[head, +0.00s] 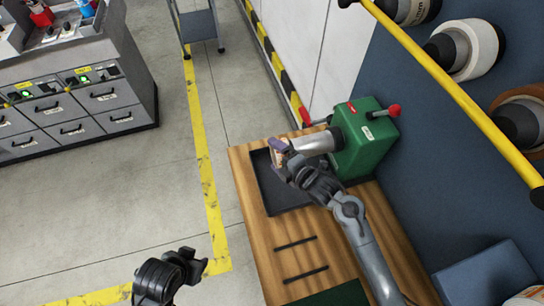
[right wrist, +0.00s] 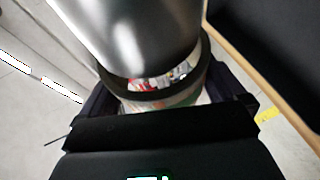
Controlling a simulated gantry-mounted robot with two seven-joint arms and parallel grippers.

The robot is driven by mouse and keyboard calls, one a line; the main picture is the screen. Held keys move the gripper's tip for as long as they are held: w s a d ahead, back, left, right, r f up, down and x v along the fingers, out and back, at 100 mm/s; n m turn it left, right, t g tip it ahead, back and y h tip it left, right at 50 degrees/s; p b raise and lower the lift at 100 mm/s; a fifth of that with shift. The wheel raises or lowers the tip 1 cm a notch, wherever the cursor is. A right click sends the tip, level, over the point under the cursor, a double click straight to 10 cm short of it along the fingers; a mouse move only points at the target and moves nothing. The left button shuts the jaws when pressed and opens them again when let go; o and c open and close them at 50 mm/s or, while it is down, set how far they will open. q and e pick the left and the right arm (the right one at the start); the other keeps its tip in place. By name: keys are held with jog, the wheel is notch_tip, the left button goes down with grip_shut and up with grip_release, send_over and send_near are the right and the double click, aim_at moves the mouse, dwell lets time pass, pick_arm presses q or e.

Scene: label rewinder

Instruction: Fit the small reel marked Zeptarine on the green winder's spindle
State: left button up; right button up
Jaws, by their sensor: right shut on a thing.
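The green winder (head: 362,140) stands on the wooden bench, with its silver spindle (head: 318,142) pointing left; the spindle also shows large in the right wrist view (right wrist: 130,35). My right gripper (head: 284,158) is shut on a small reel (head: 279,154) at the spindle's free end. In the right wrist view the reel (right wrist: 165,106) has a dark rim and a patterned, light-coloured band; its marking is not readable. The spindle's end overlaps the rim there, but I cannot tell how far it is inside the bore. My left gripper (head: 195,262) hangs over the floor, apart from the bench; its jaws are unclear.
A dark tray (head: 268,193) lies on the bench (head: 246,172) below the spindle. Large rolls (head: 470,48) and a yellow rail (head: 450,85) are at the right. Grey drawers (head: 75,110) stand at left; the floor between is clear.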

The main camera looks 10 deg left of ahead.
jog(key=shift+w+d, duration=0.3)
jog(key=shift+d, duration=0.4)
jog(key=shift+w+d, duration=0.3)
jog(key=shift+d, duration=0.4)
jog(key=shift+w+d, duration=0.3)
jog(key=shift+d, duration=0.4)
jog(key=shift+w+d, duration=0.15)
jog(key=shift+d, duration=0.25)
jog(key=o, duration=0.6)
jog(key=shift+o, duration=0.2)
